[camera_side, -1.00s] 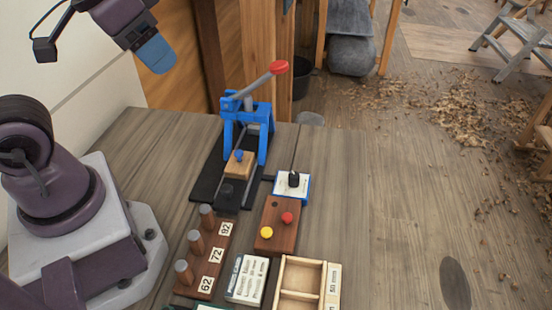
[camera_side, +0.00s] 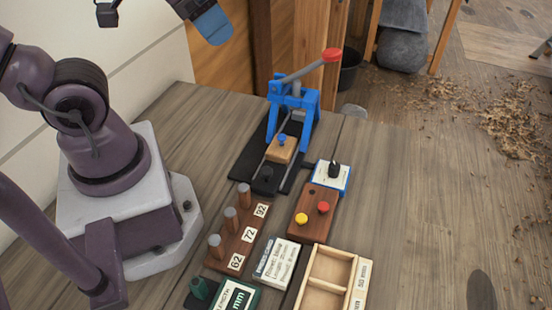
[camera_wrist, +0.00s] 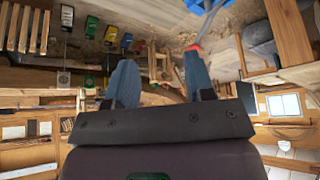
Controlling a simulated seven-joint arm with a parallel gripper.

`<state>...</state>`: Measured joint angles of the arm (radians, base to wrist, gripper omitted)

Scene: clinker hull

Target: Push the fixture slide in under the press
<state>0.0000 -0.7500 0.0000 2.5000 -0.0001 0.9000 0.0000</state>
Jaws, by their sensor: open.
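The blue press (camera_side: 312,104) stands on a black base (camera_side: 247,163), its lever raised to a red knob (camera_side: 332,55) at upper right. The fixture slide, seen as a wooden block (camera_side: 281,152) with a blue knob on top, sits between rails on the near side of the press frame. My gripper (camera_side: 213,26) is high at the top left of the press, apart from everything and partly cut off. In the wrist view its two blue fingers (camera_wrist: 160,68) are spread with nothing between them.
Nearer on the bench are a pin block (camera_side: 238,235) labelled 62, 72, 92, a button box (camera_side: 315,211) with red and yellow buttons, a label card (camera_side: 278,260) and a wooden tray (camera_side: 328,268). A white-and-blue gauge stand (camera_side: 334,175) is right of the base. Bench right of it is clear.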

